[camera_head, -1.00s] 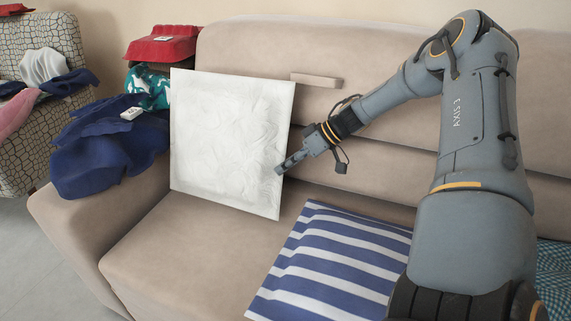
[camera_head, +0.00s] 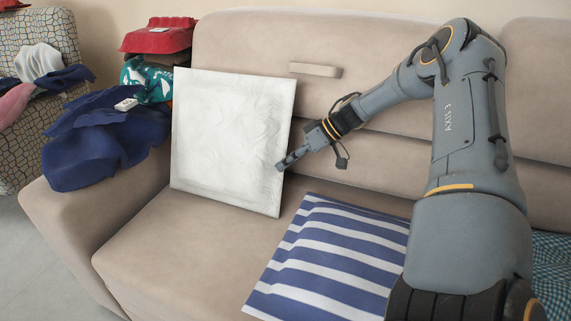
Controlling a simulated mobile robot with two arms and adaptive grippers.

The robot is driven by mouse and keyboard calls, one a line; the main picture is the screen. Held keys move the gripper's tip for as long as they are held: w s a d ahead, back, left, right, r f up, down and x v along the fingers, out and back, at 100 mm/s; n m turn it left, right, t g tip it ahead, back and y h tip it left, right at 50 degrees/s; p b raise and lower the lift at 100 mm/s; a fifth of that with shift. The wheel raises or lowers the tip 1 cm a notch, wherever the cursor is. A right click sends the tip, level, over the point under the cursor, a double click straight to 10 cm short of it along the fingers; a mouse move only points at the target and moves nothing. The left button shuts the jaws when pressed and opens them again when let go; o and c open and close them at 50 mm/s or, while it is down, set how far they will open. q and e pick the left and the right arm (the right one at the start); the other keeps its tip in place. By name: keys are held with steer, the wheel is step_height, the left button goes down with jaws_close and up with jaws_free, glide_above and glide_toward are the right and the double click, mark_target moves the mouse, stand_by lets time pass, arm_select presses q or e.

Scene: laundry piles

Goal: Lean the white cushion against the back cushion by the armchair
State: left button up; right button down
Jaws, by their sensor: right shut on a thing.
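The white cushion (camera_head: 230,140) stands tilted on the sofa seat at its left end, close to the left armrest. Behind it is the beige back cushion (camera_head: 250,45); I cannot tell whether the two touch. My right gripper (camera_head: 284,164) is shut on the white cushion's right edge, a little below mid-height. The far fingertip is partly hidden by the cushion's edge. My left gripper is not in view.
A blue-and-white striped cushion (camera_head: 335,255) lies flat on the seat, beside my right arm. Dark blue cloth (camera_head: 85,150) lies over the left armrest (camera_head: 60,225). A patterned armchair (camera_head: 45,115) stands far left.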

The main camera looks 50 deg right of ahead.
steer(key=c, duration=1.4)
jaws_free()
steer(key=shift+o, duration=0.2)
steer(key=shift+d, duration=0.1)
steer(key=v, duration=1.2)
